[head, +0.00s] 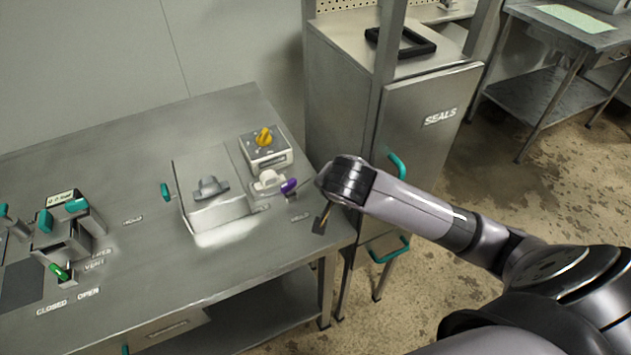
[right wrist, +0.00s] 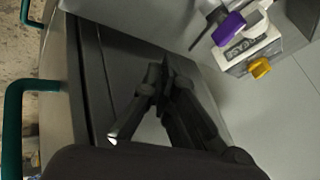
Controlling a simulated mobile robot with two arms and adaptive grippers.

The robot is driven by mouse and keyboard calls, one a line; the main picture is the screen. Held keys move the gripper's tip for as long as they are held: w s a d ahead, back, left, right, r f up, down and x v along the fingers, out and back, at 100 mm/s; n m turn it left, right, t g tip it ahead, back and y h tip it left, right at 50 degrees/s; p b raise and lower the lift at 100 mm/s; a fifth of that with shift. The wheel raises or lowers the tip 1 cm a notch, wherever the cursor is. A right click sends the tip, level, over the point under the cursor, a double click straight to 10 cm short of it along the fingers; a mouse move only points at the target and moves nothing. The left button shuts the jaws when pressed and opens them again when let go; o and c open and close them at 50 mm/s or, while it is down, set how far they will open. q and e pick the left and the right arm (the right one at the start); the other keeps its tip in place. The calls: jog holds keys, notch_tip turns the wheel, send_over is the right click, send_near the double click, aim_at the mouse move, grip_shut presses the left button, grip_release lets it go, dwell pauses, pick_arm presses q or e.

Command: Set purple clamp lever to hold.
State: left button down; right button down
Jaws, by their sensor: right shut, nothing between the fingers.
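The purple clamp lever (head: 289,187) sticks out on the right side of a small white clamp block (head: 267,182) near the right end of the steel table. In the right wrist view the purple lever (right wrist: 228,28) shows at the upper right, beside lettering that is only partly readable. My right gripper (right wrist: 167,66) is shut and empty, with its fingertips apart from the lever, to its lower left in that view. In the head view my right wrist is just right of the lever and the fingers are mostly hidden. My left gripper is not in view.
A white box with a yellow knob (head: 264,137) stands behind the clamp. A pale tray with a grey handle (head: 210,188) lies left of it. Teal and green levers (head: 60,271) are at far left. The SEALS cabinet (head: 432,125), with teal handles, stands behind my right arm.

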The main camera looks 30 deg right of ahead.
aim_at(296, 182)
jog(key=x, duration=0.7)
jog(key=shift+w, duration=0.2)
jog(key=shift+w+a+r+p, duration=0.1)
jog(key=shift+w+a+p, duration=0.1)
jog(key=shift+w, duration=0.4)
jog(key=shift+w+a+p, duration=0.15)
jog(key=shift+w+a, duration=0.05)
jog(key=shift+w, duration=0.35)
jog(key=shift+w+a, duration=0.2)
jog(key=shift+w, duration=0.3)
